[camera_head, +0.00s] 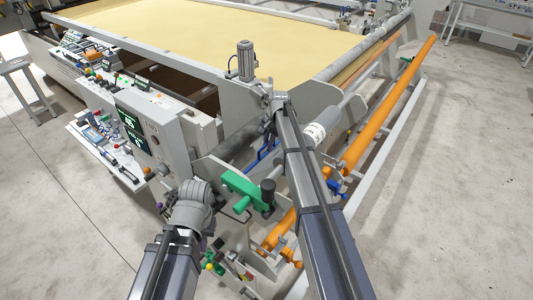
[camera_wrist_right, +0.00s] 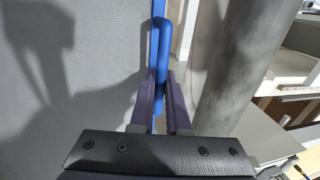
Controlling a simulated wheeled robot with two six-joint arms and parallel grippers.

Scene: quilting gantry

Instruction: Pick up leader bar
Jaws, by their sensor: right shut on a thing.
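A blue bar with a rounded end (camera_wrist_right: 163,45) runs between the purple fingers of my right gripper (camera_wrist_right: 161,88) in the right wrist view. The fingers are shut on it, beside a flat grey panel. In the head view, blue bar parts (camera_head: 262,153) show beside my right forearm, below the gantry's end plate. My right gripper is mostly hidden there by its own arm. My left arm reaches in at the lower left, and its gripper (camera_head: 208,232) is small and partly hidden beside the machine end. I cannot tell whether it is open. I cannot tell for sure which bar is the leader bar.
A long orange roller (camera_head: 390,100) runs along the machine's right side. A green block (camera_head: 240,187) sits near my right forearm. A grey control cabinet (camera_head: 150,135) with a screen stands left. A thick grey roller (camera_wrist_right: 240,60) is close right of my right gripper. Floor at right is clear.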

